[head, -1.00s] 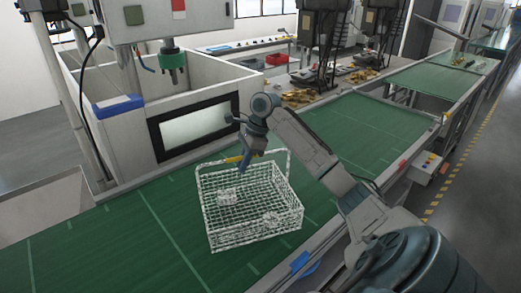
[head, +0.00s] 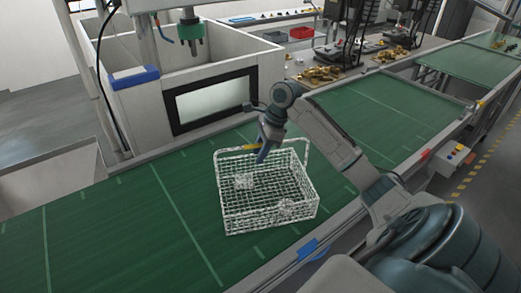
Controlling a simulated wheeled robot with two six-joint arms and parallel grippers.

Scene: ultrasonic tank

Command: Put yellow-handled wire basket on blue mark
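The white wire basket (head: 268,205) stands upright on the green belt, with small pale pieces inside. Its raised handle has a yellow grip (head: 252,147) at the back left. My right gripper (head: 263,155) points down over the back of the basket, close beside the yellow grip. The finger gap is too small to read, and I cannot tell whether it touches the handle. A blue patch (head: 307,250) lies at the belt's front edge, right of and nearer than the basket. My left gripper is out of view.
A pale tank (head: 125,110) with a dark-framed window stands behind the belt, with a blue block (head: 134,77) on its rim. A control box with buttons (head: 455,157) sits at the right edge. The belt left of the basket is clear.

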